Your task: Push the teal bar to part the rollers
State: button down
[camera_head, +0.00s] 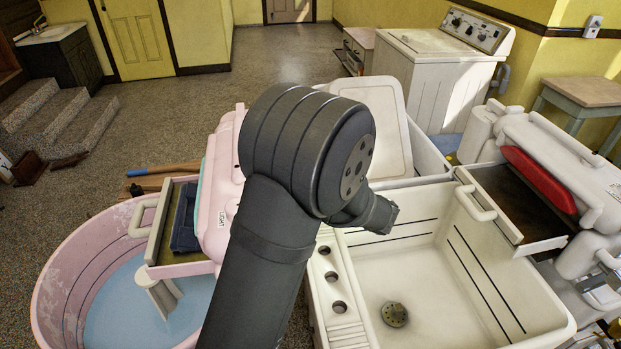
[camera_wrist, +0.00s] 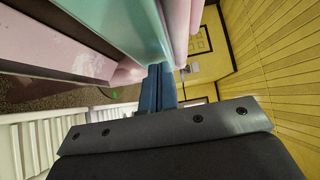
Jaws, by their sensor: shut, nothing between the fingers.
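The pink wringer head (camera_head: 226,185) stands over the pink tub at the left. A thin strip of the teal bar (camera_head: 201,188) shows along its left side. In the wrist view the teal bar (camera_wrist: 128,28) is large, crossing the top between pale pink surfaces (camera_wrist: 180,18). My gripper (camera_wrist: 158,70) is shut and empty, its blue fingers pointing away from the camera. The fingertips appear right by the teal bar's far end; I cannot tell whether they touch. In the head view my arm hides my gripper. The gap between the rollers is not visible.
A tray (camera_head: 170,268) with a dark blue item (camera_head: 187,220) sticks out over the pink tub (camera_head: 52,290), which holds water. A white sink (camera_head: 450,285) stands to the right. A white wringer (camera_head: 560,160) with a red bar (camera_head: 538,178) is farther right. Floor is open behind.

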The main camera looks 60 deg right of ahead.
jog(key=shift+a, duration=0.1)
jog(key=shift+w+a, duration=0.9)
jog(key=shift+a, duration=0.05)
jog(key=shift+f, duration=0.15)
jog(key=s+d, duration=0.3)
jog(key=s, duration=1)
jog(key=shift+s+d+r, duration=0.3)
jog(key=shift+d+r, duration=0.1)
jog(key=shift+r, duration=0.05)
